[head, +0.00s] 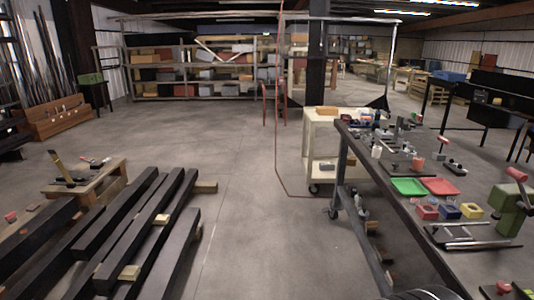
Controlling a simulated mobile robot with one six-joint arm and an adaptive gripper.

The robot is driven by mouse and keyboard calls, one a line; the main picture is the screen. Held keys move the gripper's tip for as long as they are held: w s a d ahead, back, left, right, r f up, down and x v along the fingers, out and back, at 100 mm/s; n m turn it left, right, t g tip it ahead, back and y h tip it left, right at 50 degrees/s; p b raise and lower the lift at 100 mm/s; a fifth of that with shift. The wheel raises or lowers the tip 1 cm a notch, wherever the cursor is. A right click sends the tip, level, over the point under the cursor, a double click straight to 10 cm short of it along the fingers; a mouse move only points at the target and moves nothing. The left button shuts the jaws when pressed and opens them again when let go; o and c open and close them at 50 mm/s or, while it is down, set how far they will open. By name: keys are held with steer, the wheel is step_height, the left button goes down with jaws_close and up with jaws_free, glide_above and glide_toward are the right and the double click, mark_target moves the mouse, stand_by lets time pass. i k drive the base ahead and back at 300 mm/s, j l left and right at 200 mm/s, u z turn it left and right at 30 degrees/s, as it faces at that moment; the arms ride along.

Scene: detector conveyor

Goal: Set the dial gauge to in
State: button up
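I cannot make out a dial gauge or its reading in the head view. Several small tools and fixtures stand on the dark workbench (382,176) at the right, too small to tell one from another. My gripper is not in view. A dark rounded part at the bottom edge, right of the middle, may be part of my own body.
On the bench lie a green tray (409,186), a red tray (440,187) and small coloured blocks. A white cart (318,142) stands behind it. Black beams (120,226) fill the lower left. The concrete floor (255,225) between beams and bench is clear.

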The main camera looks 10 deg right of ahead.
mark_target(408, 154)
steer(key=i+z, duration=0.15)
steer(key=i, duration=0.85)
steer(key=i+j+z, duration=0.2)
steer(key=i, duration=0.75)
steer(key=l, duration=0.1)
